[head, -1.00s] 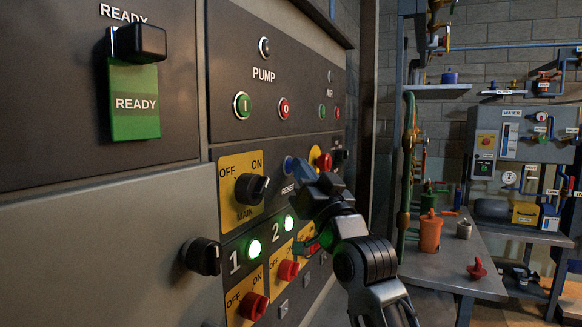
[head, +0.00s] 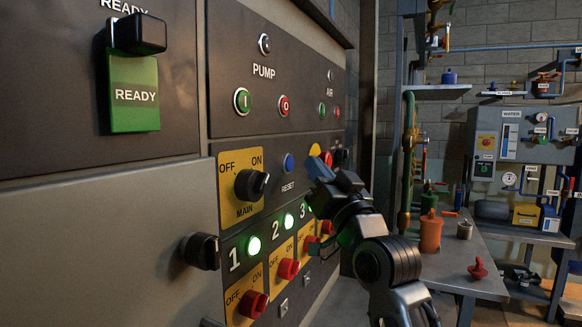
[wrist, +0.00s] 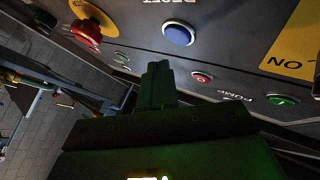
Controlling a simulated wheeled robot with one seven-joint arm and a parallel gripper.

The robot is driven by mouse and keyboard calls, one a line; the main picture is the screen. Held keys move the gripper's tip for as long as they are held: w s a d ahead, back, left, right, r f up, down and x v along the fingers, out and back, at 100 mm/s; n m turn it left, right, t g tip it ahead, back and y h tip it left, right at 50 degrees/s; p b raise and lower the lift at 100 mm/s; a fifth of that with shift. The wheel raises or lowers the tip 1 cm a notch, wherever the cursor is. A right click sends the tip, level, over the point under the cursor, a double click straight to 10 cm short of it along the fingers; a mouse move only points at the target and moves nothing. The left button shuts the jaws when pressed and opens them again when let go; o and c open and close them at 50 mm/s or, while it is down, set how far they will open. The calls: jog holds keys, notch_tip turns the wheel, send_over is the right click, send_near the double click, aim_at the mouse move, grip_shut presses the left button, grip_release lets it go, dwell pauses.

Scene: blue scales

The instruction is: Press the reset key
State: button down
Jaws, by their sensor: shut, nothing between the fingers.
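The reset key is a round blue button (head: 288,163) on the dark panel, just above the word RESET and right of the yellow MAIN switch plate. It also shows in the wrist view as a blue dome (wrist: 179,34) in a pale ring. My gripper (head: 319,169) is shut and empty, to the right of the button and apart from the panel. In the wrist view its closed fingers (wrist: 158,72) are below and left of the blue button, with a gap between.
A red mushroom knob on yellow (wrist: 86,28) is near the button. The MAIN knob (head: 251,185), red breaker knobs (head: 288,269), green lamps (head: 253,245) and PUMP buttons (head: 242,101) surround it. A workbench (head: 455,268) stands at right.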

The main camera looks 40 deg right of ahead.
jog(key=shift+s+d+b, duration=0.3)
jog(key=shift+s, duration=0.6)
jog(key=shift+s+d+b, duration=0.25)
jog(key=shift+s+d, duration=0.05)
jog(key=shift+s, duration=0.55)
jog(key=s+a+f+g+y, duration=0.1)
jog(key=s+a+f, duration=0.35)
jog(key=f, duration=0.35)
jog(key=s+a+f+n+g+y, duration=0.1)
jog(key=s+a+f, duration=0.3)
jog(key=f, duration=0.5)
jog(key=s+a+f+g+y, duration=0.1)
jog(key=s+a+f, duration=0.1)
jog(key=a+f, duration=0.45)
jog(key=s+a+f+n+g+y, duration=0.1)
jog(key=s+a+f, duration=0.1)
jog(key=s, duration=0.6)
jog(key=s+a+f+n+g+y, duration=0.1)
jog(key=s+a+f+n+g, duration=0.1)
jog(key=s, duration=0.6)
jog(key=s+a+f+n+g+y, duration=0.1)
jog(key=s+a+f+n+y, duration=0.1)
jog(key=s+f, duration=0.3)
jog(key=s+a, duration=0.1)
jog(key=s, duration=0.2)
jog(key=shift+s+a+f+g, duration=0.25)
jog(key=shift+a+f+g, duration=0.05)
jog(key=shift+a+f, duration=0.1)
